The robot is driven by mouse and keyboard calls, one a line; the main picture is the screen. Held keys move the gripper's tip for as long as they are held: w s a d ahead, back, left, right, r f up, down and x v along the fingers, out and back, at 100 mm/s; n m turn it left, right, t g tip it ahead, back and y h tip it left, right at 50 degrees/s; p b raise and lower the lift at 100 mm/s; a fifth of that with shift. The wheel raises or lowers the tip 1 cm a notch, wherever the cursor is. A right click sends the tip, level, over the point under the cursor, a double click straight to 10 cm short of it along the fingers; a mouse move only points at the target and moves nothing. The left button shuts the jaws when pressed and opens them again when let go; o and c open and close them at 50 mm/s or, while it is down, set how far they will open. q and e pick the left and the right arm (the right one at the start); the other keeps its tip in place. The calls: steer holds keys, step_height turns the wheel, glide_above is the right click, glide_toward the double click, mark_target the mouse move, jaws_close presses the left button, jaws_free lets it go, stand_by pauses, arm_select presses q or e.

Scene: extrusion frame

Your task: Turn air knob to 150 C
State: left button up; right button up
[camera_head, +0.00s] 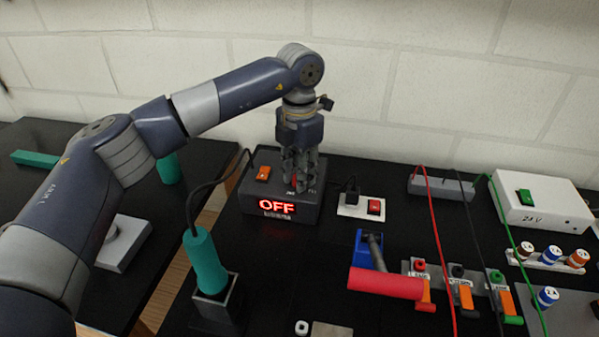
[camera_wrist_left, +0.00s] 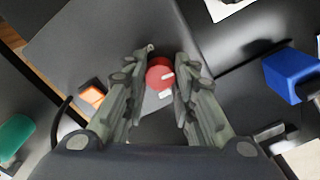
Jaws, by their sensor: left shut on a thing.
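A dark control box (camera_head: 262,207) stands at the back of the black table, with a red display (camera_head: 277,208) reading OFF. My left gripper (camera_head: 300,183) reaches down from above onto the box's top. In the left wrist view, the red round knob (camera_wrist_left: 159,74) with a white pointer mark sits between the two fingers of my left gripper (camera_wrist_left: 164,82). The gripper is shut on this knob. In the head view the fingers mostly hide the knob, and the labels by it are too small to read surely. My right gripper is not in view.
An orange switch (camera_head: 263,173) sits on the box's top left. A green-handled tool (camera_head: 206,262) stands in a holder in front. A power outlet with a red switch (camera_head: 375,206) is to the right. A red-handled tool (camera_head: 385,284) lies farther front. A brick wall is close behind.

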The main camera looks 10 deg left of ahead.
arm_select(q)
steer(key=shift+r, duration=0.1)
steer(key=o, duration=1.1)
step_height(320, 180, up, 12)
steer(key=shift+f, duration=0.1)
